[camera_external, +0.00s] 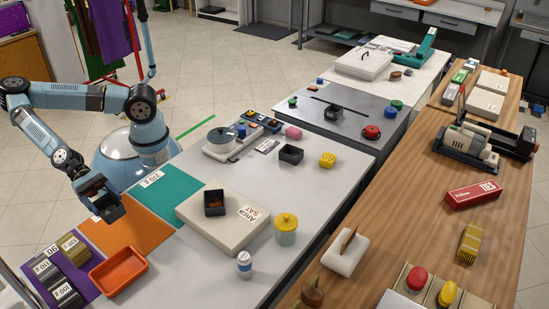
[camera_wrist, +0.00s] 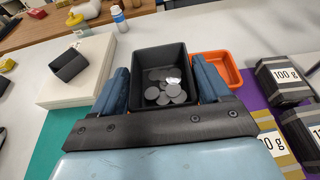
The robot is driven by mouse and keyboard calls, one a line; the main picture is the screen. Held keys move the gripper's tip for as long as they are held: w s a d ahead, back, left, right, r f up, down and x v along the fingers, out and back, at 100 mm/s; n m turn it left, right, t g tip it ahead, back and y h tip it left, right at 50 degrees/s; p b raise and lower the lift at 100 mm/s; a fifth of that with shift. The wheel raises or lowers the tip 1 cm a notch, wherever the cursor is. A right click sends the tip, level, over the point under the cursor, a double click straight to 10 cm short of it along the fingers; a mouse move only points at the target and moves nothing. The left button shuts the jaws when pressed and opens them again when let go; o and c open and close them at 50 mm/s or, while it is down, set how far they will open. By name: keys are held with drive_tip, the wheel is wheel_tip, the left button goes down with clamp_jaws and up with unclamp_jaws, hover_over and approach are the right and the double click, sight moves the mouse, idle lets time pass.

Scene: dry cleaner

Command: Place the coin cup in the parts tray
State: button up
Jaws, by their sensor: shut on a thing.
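The coin cup (camera_wrist: 163,110) is a black square cup with several grey coins inside. In the wrist view my gripper (camera_wrist: 163,80) is shut on it, one blue-grey finger at each side. In the external view my gripper (camera_external: 104,204) holds it above the orange mat, and the dark cup is hard to tell from the dark jaws. A shallow orange tray (camera_external: 118,272), the likely parts tray, lies at the front left of the table. It shows in the wrist view (camera_wrist: 228,66) just beyond and right of the cup, partly hidden by a finger.
Several labelled weights (camera_external: 68,292) stand on a purple mat left of the tray. A white box (camera_external: 233,230) carries another dark cup (camera_external: 214,203) with brown contents. A yellow-lidded jar (camera_external: 286,229) and a white bottle (camera_external: 244,265) stand to the right.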

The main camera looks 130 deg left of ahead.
drive_tip(key=shift+w+r, duration=0.1)
drive_tip(key=shift+r, duration=0.1)
drive_tip(key=shift+w+d, duration=0.2)
drive_tip(key=shift+w, duration=0.05)
drive_tip(key=w+d+f, duration=0.4)
drive_tip(key=w+d, duration=0.1)
drive_tip(key=w, duration=0.1)
hover_over(118, 270)
drive_tip(key=f, duration=0.5)
drive_tip(key=shift+s+a, duration=0.15)
drive_tip(key=shift+s, duration=0.15)
drive_tip(key=shift+w+f, duration=0.1)
drive_tip(key=shift+w+d+f, duration=0.1)
drive_tip(key=shift+d+f, duration=0.05)
drive_tip(key=shift+f, duration=0.8)
drive_tip(key=shift+w+d+f, duration=0.1)
drive_tip(key=shift+f, duration=0.8)
drive_tip(key=o, duration=1.2)
drive_tip(key=shift+c, duration=0.2)
